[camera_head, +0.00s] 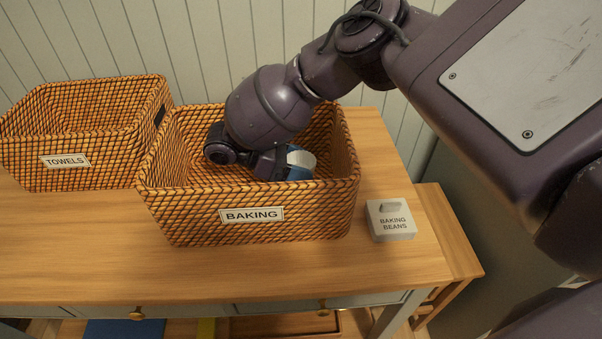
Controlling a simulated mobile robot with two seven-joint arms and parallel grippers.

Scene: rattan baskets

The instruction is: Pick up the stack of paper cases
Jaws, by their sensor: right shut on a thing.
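My right arm reaches down into the rattan basket labelled BAKING (180,228), and the right gripper (283,165) is low inside it. The gripper is shut on the stack of paper cases (301,159), which shows as a pale, rounded piece with blue below it. The fingers and part of the stack are hidden by the gripper and the basket's front wall. I cannot tell whether the stack touches the basket floor. My left gripper is not in view.
A rattan basket labelled TOWELS (110,165) stands to the left, looking empty. A small white box marked BAKING BEANS (391,221) sits right of the BAKING basket on the wooden table (90,250). The table's front strip is clear. A panelled wall is behind.

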